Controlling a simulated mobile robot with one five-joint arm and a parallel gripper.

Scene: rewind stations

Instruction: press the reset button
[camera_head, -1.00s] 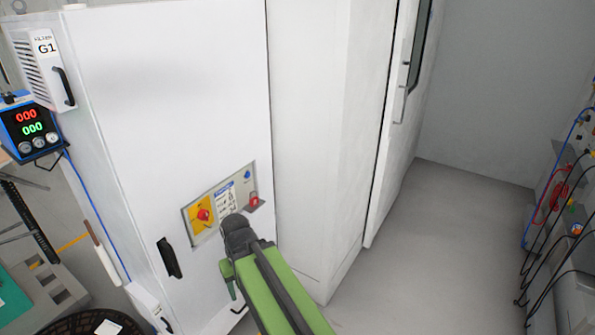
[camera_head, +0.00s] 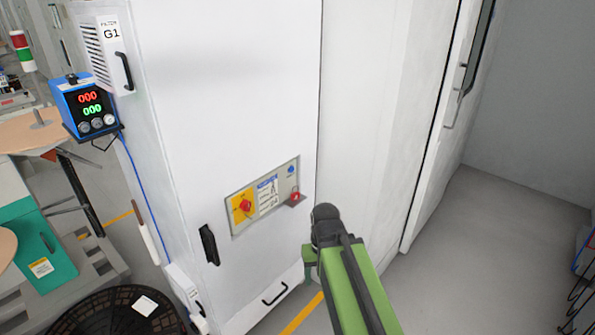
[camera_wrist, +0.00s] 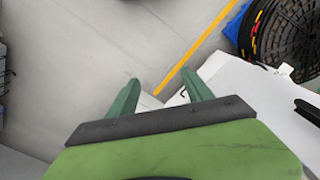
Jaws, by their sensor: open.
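A grey control panel (camera_head: 233,213) is set in the front of a white cabinet (camera_head: 220,100). A small blue button (camera_head: 291,169) is at its upper right; its lettering is too small to read. In the head view my arm's end is right of and below the panel, apart from the button.
A black handle (camera_head: 209,244) juts from the cabinet left of my arm. A blue display box (camera_head: 86,106) is on the cabinet's left side. A black reel (camera_head: 115,312) lies at the lower left.

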